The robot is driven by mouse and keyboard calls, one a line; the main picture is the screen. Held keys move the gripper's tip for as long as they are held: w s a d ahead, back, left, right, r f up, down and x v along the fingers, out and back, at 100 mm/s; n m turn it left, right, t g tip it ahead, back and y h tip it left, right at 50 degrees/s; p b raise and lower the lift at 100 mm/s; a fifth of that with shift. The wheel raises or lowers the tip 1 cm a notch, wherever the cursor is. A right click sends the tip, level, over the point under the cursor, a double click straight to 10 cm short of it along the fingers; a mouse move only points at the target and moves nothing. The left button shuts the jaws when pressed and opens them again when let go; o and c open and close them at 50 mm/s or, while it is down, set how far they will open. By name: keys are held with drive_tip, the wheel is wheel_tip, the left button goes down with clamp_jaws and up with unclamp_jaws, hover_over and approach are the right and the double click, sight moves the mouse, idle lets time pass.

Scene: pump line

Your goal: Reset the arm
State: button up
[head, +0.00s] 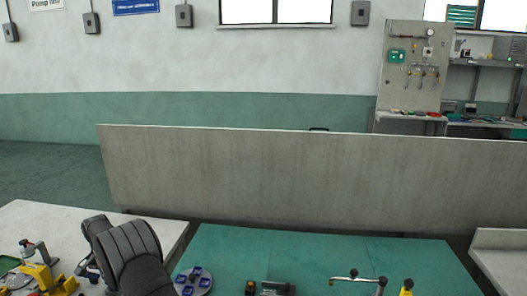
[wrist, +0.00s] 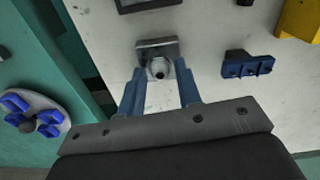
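My gripper (wrist: 159,70) shows in the wrist view, with two blue fingers spread apart. A grey metal block with a round fitting (wrist: 158,66) lies just beyond and between the fingertips on a pale worktop (wrist: 215,25). The fingers look clear of it, but I cannot tell whether they touch it. In the head view my dark arm link covers the right part of the pale worktop (head: 160,228), and my gripper is hidden there.
A blue bracket (wrist: 247,64) and a yellow part (wrist: 299,20) lie right of my gripper. A round grey plate with blue pieces (wrist: 38,126) is at left. The green worktop (head: 300,252) has free room in its middle. A long grey panel (head: 310,180) stands behind.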

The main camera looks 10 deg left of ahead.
drive_tip(key=n, duration=0.5)
drive_tip(key=shift+n, duration=0.3)
drive_tip(key=n, duration=0.5)
drive_tip(key=shift+r, duration=2.05)
